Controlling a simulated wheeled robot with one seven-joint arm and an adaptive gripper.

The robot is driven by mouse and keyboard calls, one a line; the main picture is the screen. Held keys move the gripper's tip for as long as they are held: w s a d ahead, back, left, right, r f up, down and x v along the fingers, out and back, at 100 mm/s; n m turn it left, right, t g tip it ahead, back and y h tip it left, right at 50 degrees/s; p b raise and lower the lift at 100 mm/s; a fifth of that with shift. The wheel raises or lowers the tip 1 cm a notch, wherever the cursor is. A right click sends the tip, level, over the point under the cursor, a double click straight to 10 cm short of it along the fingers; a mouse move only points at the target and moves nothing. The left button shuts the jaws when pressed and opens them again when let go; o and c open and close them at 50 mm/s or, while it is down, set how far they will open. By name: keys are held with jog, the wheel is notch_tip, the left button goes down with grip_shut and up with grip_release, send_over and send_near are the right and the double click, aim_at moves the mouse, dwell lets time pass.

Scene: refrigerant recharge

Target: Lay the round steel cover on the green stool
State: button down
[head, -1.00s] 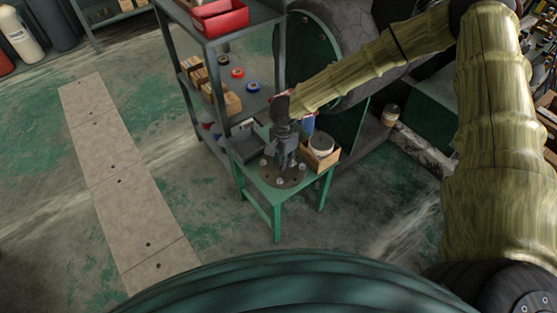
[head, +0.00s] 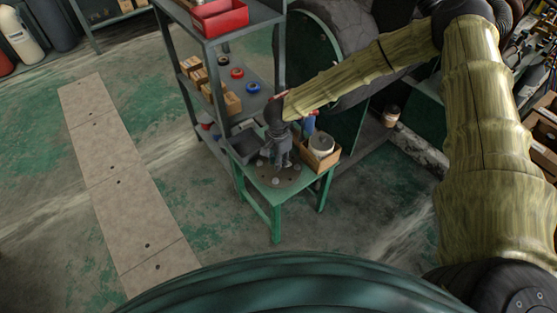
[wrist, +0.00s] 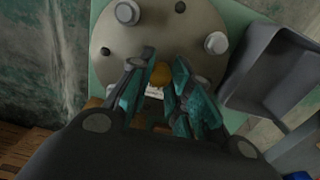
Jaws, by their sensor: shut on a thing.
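The round steel cover (head: 289,179) is a grey disc with several bolt heads, level over the top of the green stool (head: 276,210). It looks flat on the stool or very close above it; I cannot tell whether a thin gap is left. In the wrist view the cover (wrist: 150,30) fills the top middle, with green stool top showing past its edge. My gripper (head: 280,165) points down at the cover's middle. In the wrist view its teal-padded fingers (wrist: 160,90) close around a brass-coloured knob (wrist: 161,74) on the cover.
A dark grey tray (wrist: 258,85) sits beside the cover on the stool, and a wooden box (head: 323,162) holding a pale round container stands at the right. A grey shelf rack (head: 212,75) stands close behind. The floor in front is clear.

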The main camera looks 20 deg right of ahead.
jog(key=c, duration=1.3)
grip_release()
notch_tip(320, 180, up, 12)
jog(key=shift+r+p, duration=0.1)
jog(key=shift+p, duration=0.65)
